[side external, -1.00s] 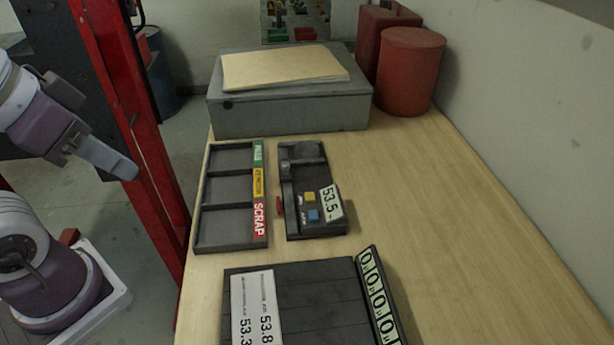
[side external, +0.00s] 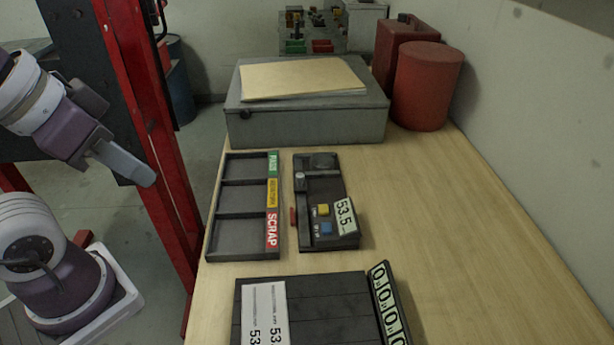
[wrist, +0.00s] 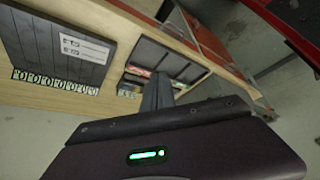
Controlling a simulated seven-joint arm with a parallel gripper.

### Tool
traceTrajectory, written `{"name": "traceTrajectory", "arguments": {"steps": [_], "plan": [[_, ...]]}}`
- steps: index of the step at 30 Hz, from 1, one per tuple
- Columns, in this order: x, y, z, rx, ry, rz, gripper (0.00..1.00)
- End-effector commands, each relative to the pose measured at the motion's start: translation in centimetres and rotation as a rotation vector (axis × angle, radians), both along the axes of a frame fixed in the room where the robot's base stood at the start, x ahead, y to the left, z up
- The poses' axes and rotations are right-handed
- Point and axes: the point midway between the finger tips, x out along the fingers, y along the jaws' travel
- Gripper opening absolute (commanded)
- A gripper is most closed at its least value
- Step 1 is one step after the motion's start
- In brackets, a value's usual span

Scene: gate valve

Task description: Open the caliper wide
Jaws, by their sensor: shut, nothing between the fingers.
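The caliper (side external: 322,205) is a dark device on the wooden bench, with a display reading 53.5, a yellow and a blue button, and a red tab on its left edge. A round grey piece sits at its far end. How far its jaws stand apart is too small to tell. My gripper (side external: 146,178) is shut and empty, off the bench to the left, well apart from the caliper. In the wrist view my gripper (wrist: 157,92) points towards the bench and partly covers the caliper area.
A three-compartment tray (side external: 243,205) marked SCRAP stands left of the caliper. A dark board (side external: 315,305) with number plates lies in front. Behind are a grey box (side external: 305,120) with a folder (side external: 300,77) and a red canister (side external: 427,85). The bench's right side is clear.

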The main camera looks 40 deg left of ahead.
Motion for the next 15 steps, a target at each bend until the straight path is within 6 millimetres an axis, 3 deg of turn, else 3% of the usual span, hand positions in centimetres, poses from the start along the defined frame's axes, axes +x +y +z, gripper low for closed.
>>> {"name": "traceTrajectory", "arguments": {"steps": [5, 9, 12, 15], "plan": [[0.0, 0.0, 0.0, 0.000, 0.000, 0.000, 0.00], [0.9, -0.1, 0.5, 0.023, 0.018, -0.045, 0.24], [4.2, -0.3, 1.9, 0.106, 0.085, -0.226, 0.38], [9.8, -0.9, 2.6, 0.215, 0.182, -0.521, 0.38]]}}
